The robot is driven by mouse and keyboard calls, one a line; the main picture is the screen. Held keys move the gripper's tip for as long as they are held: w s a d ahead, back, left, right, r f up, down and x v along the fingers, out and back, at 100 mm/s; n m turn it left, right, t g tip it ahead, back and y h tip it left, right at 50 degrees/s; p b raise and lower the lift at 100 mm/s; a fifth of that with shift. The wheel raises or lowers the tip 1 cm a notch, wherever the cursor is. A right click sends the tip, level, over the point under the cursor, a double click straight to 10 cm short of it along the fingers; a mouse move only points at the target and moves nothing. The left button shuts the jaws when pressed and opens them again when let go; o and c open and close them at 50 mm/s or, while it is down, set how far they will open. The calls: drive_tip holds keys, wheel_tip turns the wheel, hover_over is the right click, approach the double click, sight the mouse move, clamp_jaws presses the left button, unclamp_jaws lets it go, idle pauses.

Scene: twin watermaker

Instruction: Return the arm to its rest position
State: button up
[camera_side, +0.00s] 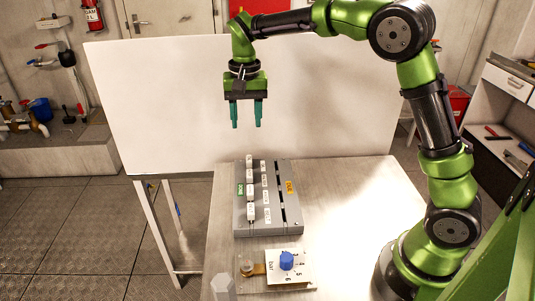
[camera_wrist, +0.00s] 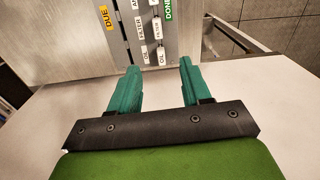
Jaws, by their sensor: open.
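My gripper (camera_side: 247,114) hangs fingers-down above the back of the table, open and empty, with its two teal fingers apart. It also shows in the wrist view (camera_wrist: 160,85), with nothing between the fingers. My green and black arm arches from the right side of the table. Below the gripper and apart from it, a grey board (camera_side: 272,222) with white labelled tags (camera_side: 251,190) lies on the table. The board carries a green "DONE" label and an orange "DUE" label. In the wrist view the board (camera_wrist: 122,18) is cut off at the top.
A panel with a blue dial (camera_side: 287,260) and a small round metal piece (camera_side: 246,265) sit at the table's front. A grey post (camera_side: 222,287) stands at the front left edge. A white board (camera_side: 180,110) stands behind the table (camera_side: 350,200). The table's right part is clear.

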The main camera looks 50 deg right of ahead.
drive_tip(key=s+a+r+n+t+y, duration=0.1)
drive_tip(key=s+r+n+t, duration=0.1)
drive_tip(key=s, duration=0.9)
drive_tip(key=s+r+n+t+y, duration=0.1)
drive_tip(key=s+t, duration=0.4)
drive_tip(key=s, duration=0.7)
drive_tip(key=shift+a+r+n, duration=0.4)
drive_tip(key=shift+r+n, duration=0.05)
drive_tip(key=shift+n, duration=0.25)
